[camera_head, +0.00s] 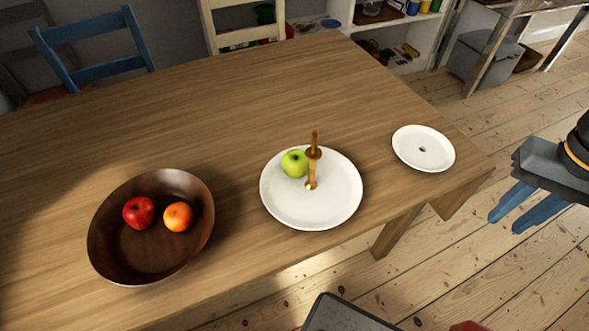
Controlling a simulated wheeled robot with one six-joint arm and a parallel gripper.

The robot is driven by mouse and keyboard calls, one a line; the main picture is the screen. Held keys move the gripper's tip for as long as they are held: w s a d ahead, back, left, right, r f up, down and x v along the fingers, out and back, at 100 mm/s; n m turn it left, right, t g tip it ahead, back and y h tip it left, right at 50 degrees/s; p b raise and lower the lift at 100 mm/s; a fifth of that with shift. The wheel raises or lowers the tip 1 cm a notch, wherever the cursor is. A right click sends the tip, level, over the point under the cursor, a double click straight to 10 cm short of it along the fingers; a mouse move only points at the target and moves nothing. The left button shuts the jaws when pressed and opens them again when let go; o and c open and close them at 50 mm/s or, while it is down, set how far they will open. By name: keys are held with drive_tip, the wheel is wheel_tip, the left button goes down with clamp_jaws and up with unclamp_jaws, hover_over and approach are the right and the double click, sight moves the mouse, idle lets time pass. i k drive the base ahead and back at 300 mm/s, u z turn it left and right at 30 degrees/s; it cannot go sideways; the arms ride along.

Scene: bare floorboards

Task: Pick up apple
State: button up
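A green apple (294,163) sits on a white plate (298,212) on the wooden table, just left of an upright brass stem. A red apple (139,212) lies in a dark brown bowl (113,255) at the left, beside an orange fruit (178,217). My gripper (502,214) is at the right edge of the view, off the table and over the floor. Its two blue fingers are apart with nothing between them. It is well away from both apples.
The brass stem (313,165) rises from the middle of the plate. A smaller white plate (423,149) lies near the table's right corner. The wooden table (235,110) is clear behind the plates. A blue chair (92,55) and a cream chair (248,37) stand behind it.

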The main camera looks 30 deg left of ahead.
sight(296, 164)
drive_tip(key=u, duration=0.45)
drive_tip(key=i, duration=0.2)
drive_tip(key=u, duration=1.35)
